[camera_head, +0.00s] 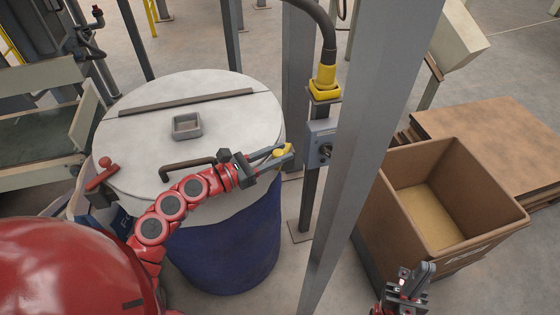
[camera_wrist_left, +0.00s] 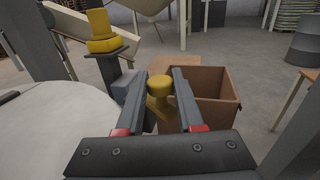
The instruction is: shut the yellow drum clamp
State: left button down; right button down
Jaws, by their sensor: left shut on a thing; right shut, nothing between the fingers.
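A blue drum (camera_head: 225,245) with a pale round lid (camera_head: 150,140) stands left of centre in the head view. The yellow drum clamp (camera_head: 280,155) is at the lid's right edge, and its rounded yellow knob also shows in the left wrist view (camera_wrist_left: 160,88). My left gripper (camera_head: 287,150) reaches across the lid and is shut on the yellow clamp. In the left wrist view, the knob sits between the fingers (camera_wrist_left: 172,85). Part of the clamp is hidden by the gripper. My right gripper (camera_head: 409,282) is shut and empty at the lower right, before the box.
A dark handle (camera_head: 188,164), a square fitting (camera_head: 187,125) and a red clamp (camera_head: 103,174) are on the lid. A grey post (camera_head: 370,130) and a switch box (camera_head: 321,143) stand close right of the clamp. An open cardboard box (camera_head: 385,215) is further right.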

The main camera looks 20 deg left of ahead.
pick_arm(q)
jog(key=shift+r, duration=0.1)
jog(key=c, duration=0.5)
grip_release()
jog(key=shift+a, duration=0.1)
jog(key=shift+s+a, duration=0.15)
jog(key=shift+s, duration=0.05)
jog(key=shift+b+v, duration=1.45)
jog(key=shift+v, duration=6.95)
jog(key=shift+w+a, duration=0.1)
